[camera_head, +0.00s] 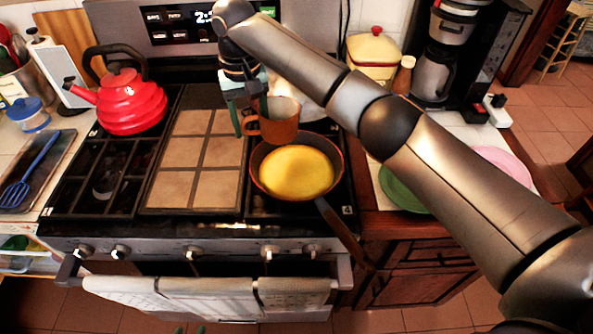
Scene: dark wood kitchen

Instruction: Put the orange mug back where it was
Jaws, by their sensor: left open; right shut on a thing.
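The orange mug (281,124) is at the back right of the stove, just behind the frying pan. Its handle is on its left side. My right gripper (250,122) reaches in from above with its green fingers pointing down, and is shut on the mug at the handle side. The mug looks upright. I cannot tell whether its base touches the stove or hangs above it. Only the green fingertips of my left gripper (190,330) show at the bottom edge, apart and empty, in front of the stove.
The frying pan (262,190) with yellow food is close in front of the mug. A red kettle (133,103) stands back left. Tiled plates (195,152) cover the stove's middle. Green (403,190) and pink (505,165) plates lie on the right counter, partly behind my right arm.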

